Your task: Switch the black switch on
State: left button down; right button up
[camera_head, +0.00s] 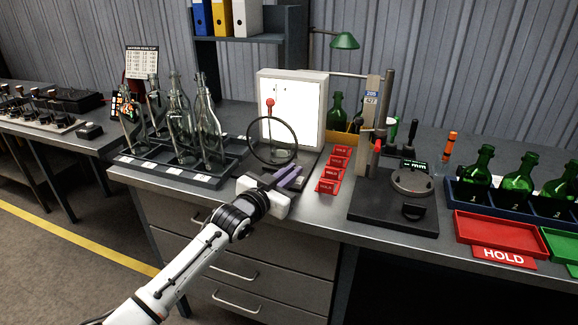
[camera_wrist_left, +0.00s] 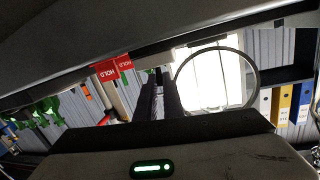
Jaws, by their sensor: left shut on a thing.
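My left gripper (camera_head: 290,177) reaches in from the lower left to the front of the bench, in front of a white lit panel box (camera_head: 305,100). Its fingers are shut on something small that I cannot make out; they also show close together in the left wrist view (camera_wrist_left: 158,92). I cannot clearly see a black switch by the lit box; the gripper covers the bench there. A small black box (camera_head: 90,131) sits on the left table, too small to tell whether it is a switch. My right gripper is not in view.
A black ring (camera_head: 249,142) stands before the lit box. Clear bottles (camera_head: 208,128) stand in a dark rack to the left. Red HOLD tags (camera_head: 329,186) and a black-based gauge stand (camera_head: 390,213) are to the right, then green bottles (camera_head: 517,186) and a red HOLD tray (camera_head: 500,233).

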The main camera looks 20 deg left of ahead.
pick_arm(q)
jog(key=shift+d+m+p, duration=0.25)
jog(key=shift+m+p, duration=0.3)
jog(key=shift+m, duration=0.35)
jog(key=shift+f+y, duration=0.1)
jog(key=shift+y, duration=0.2)
jog(key=c, duration=1.9)
grip_release()
jog(key=shift+s, duration=0.1)
jog(key=v, duration=1)
jog(key=shift+r, duration=0.2)
